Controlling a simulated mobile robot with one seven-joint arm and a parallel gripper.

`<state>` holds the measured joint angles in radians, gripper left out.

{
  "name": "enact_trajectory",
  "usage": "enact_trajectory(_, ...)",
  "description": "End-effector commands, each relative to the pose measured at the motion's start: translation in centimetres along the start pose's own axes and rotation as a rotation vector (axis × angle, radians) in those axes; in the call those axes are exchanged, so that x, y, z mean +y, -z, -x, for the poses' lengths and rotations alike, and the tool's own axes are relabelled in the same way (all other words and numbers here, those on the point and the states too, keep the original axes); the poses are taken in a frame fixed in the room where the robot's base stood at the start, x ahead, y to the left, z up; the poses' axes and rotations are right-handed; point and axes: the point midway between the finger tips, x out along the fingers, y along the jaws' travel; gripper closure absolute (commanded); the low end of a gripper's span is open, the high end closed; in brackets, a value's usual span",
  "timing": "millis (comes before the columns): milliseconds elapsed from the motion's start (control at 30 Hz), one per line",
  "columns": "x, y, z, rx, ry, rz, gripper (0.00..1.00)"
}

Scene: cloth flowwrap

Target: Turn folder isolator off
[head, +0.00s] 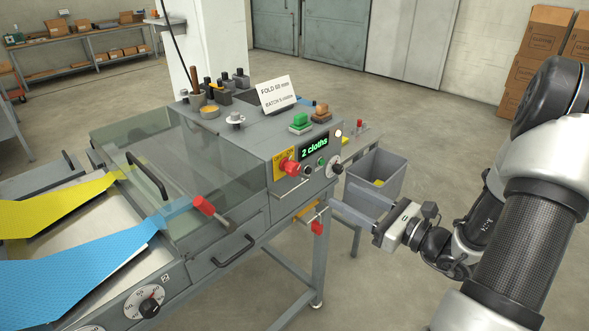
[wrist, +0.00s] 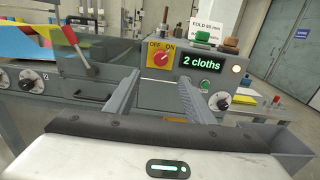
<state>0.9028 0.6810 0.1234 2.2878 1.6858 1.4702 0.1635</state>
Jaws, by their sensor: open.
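The folder isolator is a red rotary knob on a yellow OFF/ON plate (head: 284,163), on the end face of the grey folding machine. In the wrist view the red knob (wrist: 160,58) sits upper centre, with OFF at its upper left and ON at its upper right. Its light mark appears to slant toward ON. My gripper (head: 335,199) is open and empty, to the right of the machine's end and apart from the knob. In the wrist view its two fingers (wrist: 160,81) spread on either side below the knob.
A green "2 cloths" display (head: 314,148), a dial (head: 334,168) and small buttons sit beside the isolator. A red-gripped lever (head: 204,206) stands to its left. A grey bin (head: 374,178) is behind my gripper. Yellow and blue cloth webs enter at left.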

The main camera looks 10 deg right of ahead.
Motion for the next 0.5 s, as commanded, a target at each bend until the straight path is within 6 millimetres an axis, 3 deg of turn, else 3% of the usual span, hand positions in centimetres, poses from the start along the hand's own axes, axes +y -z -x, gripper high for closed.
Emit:
enact_trajectory(167,-0.1,0.0,-1.7,-0.006,0.005,-0.005,0.51)
enact_trajectory(500,0.0,-0.1,-9.0,-0.004,0.001,-0.003,0.51)
